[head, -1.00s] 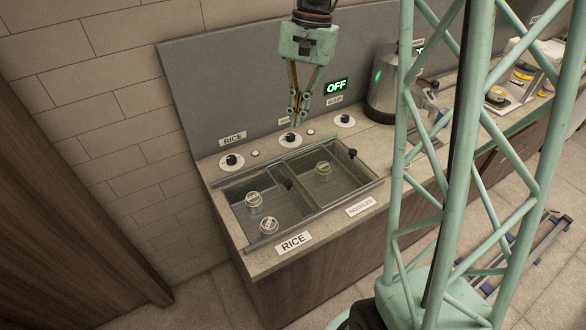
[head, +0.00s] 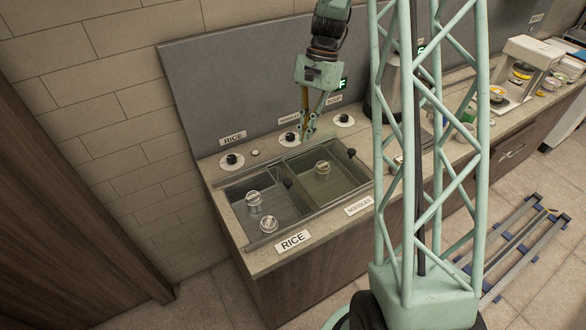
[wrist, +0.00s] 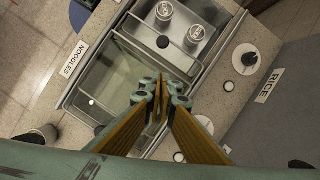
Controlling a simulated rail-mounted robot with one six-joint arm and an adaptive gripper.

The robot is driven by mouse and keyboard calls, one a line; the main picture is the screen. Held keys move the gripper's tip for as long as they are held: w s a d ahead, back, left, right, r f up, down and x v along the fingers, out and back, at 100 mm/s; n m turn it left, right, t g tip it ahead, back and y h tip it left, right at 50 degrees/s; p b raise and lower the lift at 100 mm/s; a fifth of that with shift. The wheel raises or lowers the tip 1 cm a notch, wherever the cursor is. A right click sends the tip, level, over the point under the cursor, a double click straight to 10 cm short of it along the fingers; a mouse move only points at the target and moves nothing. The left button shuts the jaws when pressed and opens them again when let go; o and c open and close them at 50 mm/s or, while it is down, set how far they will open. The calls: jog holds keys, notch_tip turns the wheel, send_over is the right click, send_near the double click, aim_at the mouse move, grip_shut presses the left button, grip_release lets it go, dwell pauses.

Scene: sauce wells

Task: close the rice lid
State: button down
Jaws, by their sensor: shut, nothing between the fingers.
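The rice well (head: 232,196) is the left sunken well in the counter, with its RICE label (head: 293,240) in front. Two small pale cups (head: 254,199) show inside it. A dark knob (head: 287,183) stands at its right edge, by the divider, and it also shows in the wrist view (wrist: 163,41). The clear lid is hard to make out, and I cannot tell how much of the well it covers. My gripper (head: 307,137) is shut and empty, above the back edge of the noodles well (head: 345,182). Its closed fingers fill the middle of the wrist view (wrist: 160,90).
Round dials (head: 232,160) line the counter behind the wells, below the grey back panel (head: 230,85). A metal pot (head: 379,90) stands right, partly behind my column.

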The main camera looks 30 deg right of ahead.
jog(key=shift+f, duration=0.1)
dwell(0.4)
jog(key=b, duration=0.1)
send_near(294, 180)
jog(key=f, duration=0.3)
jog(key=shift+w+d, duration=0.15)
jog(key=shift+d, duration=0.15)
jog(key=shift+s+a+f, duration=0.1)
jog(key=shift+s+a, duration=0.2)
jog(key=shift+a, duration=0.3)
jog(key=shift+s+a+f, duration=0.1)
jog(key=shift+s+a, duration=0.2)
jog(key=shift+a, duration=0.3)
jog(key=shift+s+a+f, duration=0.1)
jog(key=shift+s+a, duration=0.1)
jog(key=shift+a, duration=0.2)
jog(key=shift+s+a, duration=0.1)
jog(key=shift+a, duration=0.05)
jog(key=shift+a, duration=0.15)
